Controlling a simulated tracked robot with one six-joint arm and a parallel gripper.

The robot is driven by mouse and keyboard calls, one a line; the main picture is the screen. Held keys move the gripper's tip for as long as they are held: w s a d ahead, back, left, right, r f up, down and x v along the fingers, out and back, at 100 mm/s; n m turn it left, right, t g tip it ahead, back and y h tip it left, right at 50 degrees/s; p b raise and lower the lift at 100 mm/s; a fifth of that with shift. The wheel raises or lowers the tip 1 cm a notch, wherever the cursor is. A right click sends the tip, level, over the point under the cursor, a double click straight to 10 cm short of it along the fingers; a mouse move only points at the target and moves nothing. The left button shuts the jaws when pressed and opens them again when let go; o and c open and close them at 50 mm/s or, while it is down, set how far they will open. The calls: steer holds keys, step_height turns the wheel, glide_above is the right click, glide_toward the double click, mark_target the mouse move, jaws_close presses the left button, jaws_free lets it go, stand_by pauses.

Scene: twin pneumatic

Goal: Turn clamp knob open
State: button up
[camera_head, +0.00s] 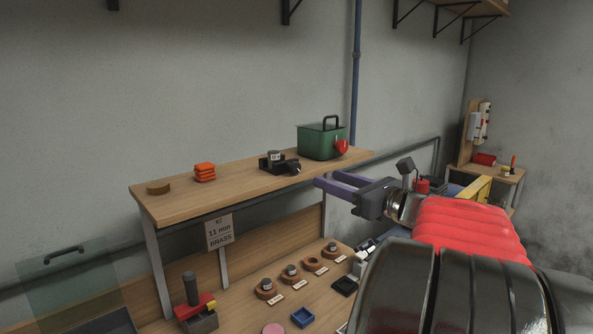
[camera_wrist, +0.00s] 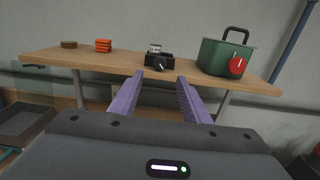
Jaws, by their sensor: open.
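A black clamp (camera_head: 272,162) stands on the raised wooden shelf, holding a small grey cylinder (camera_head: 275,156) with a pale label. Its dark clamp knob (camera_head: 294,168) sticks out at the front; in the wrist view the knob (camera_wrist: 160,65) faces me with a light mark on it. My gripper (camera_head: 326,179) has two purple fingers, open and empty. In the wrist view the fingers (camera_wrist: 160,77) point toward the clamp, one on each side of the knob's line, apart from it. In the head view the fingertips are right of the clamp, near the shelf's front edge.
A green box (camera_head: 315,142) with a black handle and a red knob (camera_head: 341,147) stands right of the clamp. Orange stacked blocks (camera_head: 204,172) and a brown disc (camera_head: 158,188) lie to the left. The lower bench (camera_head: 247,312) holds several small parts.

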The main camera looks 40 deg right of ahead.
mark_target(297, 168)
steer(key=w, duration=1)
steer(key=shift+w+a, duration=0.15)
steer(key=shift+w, duration=0.25)
steer(key=shift+c, duration=0.4)
steer(key=c, duration=1)
steer(key=shift+o, duration=0.2)
steer(key=shift+n, duration=2.3)
steer(key=o, duration=1)
